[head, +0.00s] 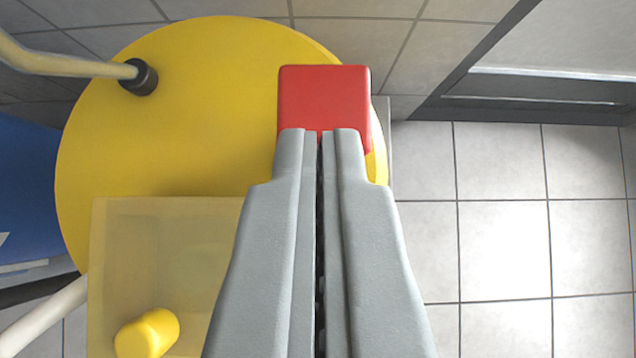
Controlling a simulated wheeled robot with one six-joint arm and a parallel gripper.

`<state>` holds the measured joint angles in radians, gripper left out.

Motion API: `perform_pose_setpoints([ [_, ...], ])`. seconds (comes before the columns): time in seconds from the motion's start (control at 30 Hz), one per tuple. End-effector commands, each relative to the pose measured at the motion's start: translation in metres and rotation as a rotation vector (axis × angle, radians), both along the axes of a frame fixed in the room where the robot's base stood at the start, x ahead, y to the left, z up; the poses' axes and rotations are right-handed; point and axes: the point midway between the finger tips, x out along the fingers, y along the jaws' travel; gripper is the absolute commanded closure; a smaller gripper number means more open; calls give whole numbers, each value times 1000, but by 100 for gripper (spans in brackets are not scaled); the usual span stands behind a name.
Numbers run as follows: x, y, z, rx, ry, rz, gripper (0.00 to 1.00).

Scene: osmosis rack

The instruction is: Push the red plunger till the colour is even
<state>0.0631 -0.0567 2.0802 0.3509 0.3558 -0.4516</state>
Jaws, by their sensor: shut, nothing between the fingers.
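The red plunger (323,98) is a red block with rounded edges at the top centre of the head view, in front of the right part of a large yellow round body (170,120). My gripper (320,132) is shut and empty, its grey fingers side by side. Its fingertips overlap the lower edge of the red plunger in the picture. I cannot tell whether they touch it. The lower part of the plunger is hidden behind the fingers.
A see-through yellowish box (165,230) with a yellow knob (146,333) is at lower left. A cream hose (75,66) joins the yellow body through a black fitting (139,77). A blue object (28,190) stands at far left. Tiled floor (500,230) at right is clear.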

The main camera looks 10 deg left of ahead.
Motion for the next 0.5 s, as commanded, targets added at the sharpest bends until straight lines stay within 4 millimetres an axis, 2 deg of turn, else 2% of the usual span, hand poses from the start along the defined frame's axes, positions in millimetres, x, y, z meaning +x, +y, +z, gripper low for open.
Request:
perform_pose_setpoints([
  [0.2, -24, -3, 25, 0, -3, -1, 100],
  [0.5, -40, -4, 40, 0, -2, -1, 100],
])
